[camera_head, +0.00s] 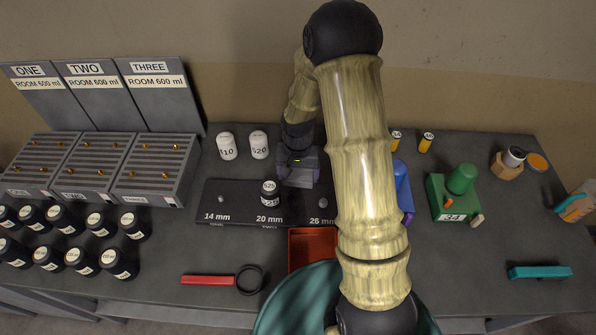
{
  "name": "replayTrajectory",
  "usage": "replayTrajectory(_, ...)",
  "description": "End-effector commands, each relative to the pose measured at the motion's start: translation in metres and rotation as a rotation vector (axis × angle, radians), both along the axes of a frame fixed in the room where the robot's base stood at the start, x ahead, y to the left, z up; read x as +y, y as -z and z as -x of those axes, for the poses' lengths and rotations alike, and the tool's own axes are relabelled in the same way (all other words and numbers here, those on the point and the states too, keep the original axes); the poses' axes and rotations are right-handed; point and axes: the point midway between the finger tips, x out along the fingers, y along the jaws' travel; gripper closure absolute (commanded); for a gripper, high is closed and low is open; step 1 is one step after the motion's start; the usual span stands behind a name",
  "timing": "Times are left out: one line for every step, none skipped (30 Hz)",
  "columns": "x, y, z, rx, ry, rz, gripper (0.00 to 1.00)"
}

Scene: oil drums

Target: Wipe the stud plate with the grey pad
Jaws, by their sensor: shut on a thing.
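The stud plate (238,216) is a dark plate lying on the bench, marked 14 mm, 20 mm and 26 mm. Small studs show at the 14 mm mark and the 26 mm mark. A small black-and-white drum (269,194) stands at the 20 mm mark. My gripper (298,179) is over the back of the plate, just behind and right of that drum, pointing down. It is shut on a grey thing, which looks like the grey pad. The pad's outline is hard to tell from the grey fingers, and I cannot tell whether it touches the plate. My arm hides the plate's right end.
Left are grey racks (155,170) and several black drums (115,263). Two white drums (259,144) stand behind the plate. In front are a red tray (312,246) and a red-handled ring (210,281). A green block (455,205) and teal bar (539,272) are right.

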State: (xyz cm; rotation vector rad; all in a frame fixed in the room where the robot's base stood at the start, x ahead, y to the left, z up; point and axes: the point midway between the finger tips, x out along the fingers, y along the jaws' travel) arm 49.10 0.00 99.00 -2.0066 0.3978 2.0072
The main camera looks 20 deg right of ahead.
Motion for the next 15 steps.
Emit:
replayTrajectory(0.0000,0.0081,0.0000,0.000,0.000,0.000,0.37)
replayTrajectory(0.0000,0.0102,0.0000,0.000,0.000,0.000,0.37)
replayTrajectory(0.0000,0.0124,0.0000,0.000,0.000,0.000,0.37)
replayTrajectory(0.0000,0.0138,0.0000,0.000,0.000,0.000,0.37)
replayTrajectory(0.0000,0.0148,-0.0001,0.000,0.000,0.000,0.37)
replayTrajectory(0.0000,0.0158,-0.0001,0.000,0.000,0.000,0.37)
replayTrajectory(0.0000,0.0162,-0.0001,0.000,0.000,0.000,0.37)
replayTrajectory(0.0001,0.0164,-0.0001,0.000,0.000,0.000,0.37)
replayTrajectory(0.0001,0.0164,-0.0001,0.000,0.000,0.000,0.37)
replayTrajectory(0.0001,0.0163,-0.0001,0.000,0.000,0.000,0.37)
replayTrajectory(0.0001,0.0161,-0.0001,0.000,0.000,0.000,0.37)
replayTrajectory(0.0001,0.0159,-0.0001,0.000,0.000,0.000,0.37)
replayTrajectory(0.0001,0.0158,-0.0001,0.000,0.000,0.000,0.37)
replayTrajectory(0.0001,0.0158,-0.0001,0.000,0.000,0.000,0.37)
replayTrajectory(0.0001,0.0157,-0.0001,0.000,0.000,0.000,0.37)
